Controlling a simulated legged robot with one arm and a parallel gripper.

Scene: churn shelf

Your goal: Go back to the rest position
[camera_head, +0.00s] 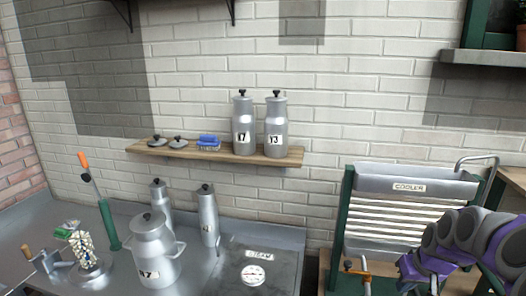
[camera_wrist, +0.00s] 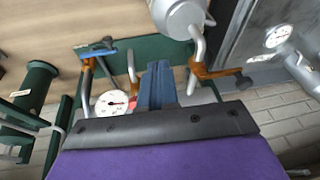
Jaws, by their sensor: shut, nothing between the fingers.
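My gripper (camera_wrist: 158,84) shows in the wrist view as blue-grey fingers beyond a dark plate and a purple body. The fingers are together with nothing between them. In the head view my purple and grey arm is at the lower right, in front of the cooler (camera_head: 402,188); the fingertips are not clear there. Two grey cans, one marked Y7 (camera_head: 243,125) and one marked Y3 (camera_head: 276,128), stand upright on the wooden shelf (camera_head: 220,153), far to the left of my arm.
Two small dark lids and a blue block (camera_head: 208,141) lie on the shelf. A large lidded can (camera_head: 152,255) and two slimmer cans stand on the metal counter below. In the wrist view, a round gauge (camera_wrist: 112,104), orange-handled valves and green frames are close around my fingers.

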